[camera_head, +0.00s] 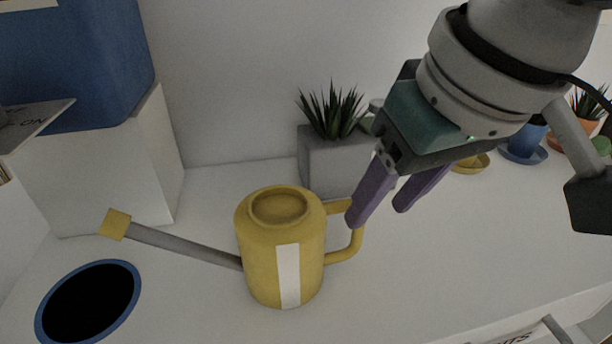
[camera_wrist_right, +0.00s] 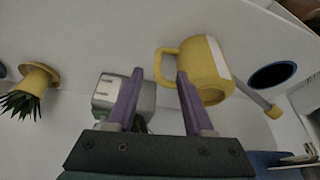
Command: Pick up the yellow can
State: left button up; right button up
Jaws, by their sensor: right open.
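The yellow can (camera_head: 262,262) is a watering can with a white stripe, a grey spout to the left and a yellow handle on its right side. It stands upright on the white desk. My right gripper (camera_head: 378,208) is open, its purple fingers pointing down beside the handle. In the head view the left-hand finger overlaps the handle; I cannot tell whether they touch. In the right wrist view the can (camera_wrist_right: 210,72) lies ahead, with its handle near the right finger of the gripper (camera_wrist_right: 157,80). The left gripper is not in view.
A grey square pot with a spiky plant (camera_head: 335,150) stands behind the can. A blue-rimmed black disc (camera_head: 138,290) lies left of it. A blue container (camera_head: 75,70) sits on a white block at the back left. Small pots stand at the right. The desk's front right is clear.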

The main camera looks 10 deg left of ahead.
aim_at(363, 228)
jog(key=x, duration=0.2)
jog(key=b+x, duration=0.1)
jog(key=x, duration=0.2)
jog(key=b+x, duration=0.1)
jog(key=x, duration=0.1)
jog(key=shift+w+f, duration=0.1)
jog(key=shift+w, duration=0.2)
grip_shut()
dwell(1.1)
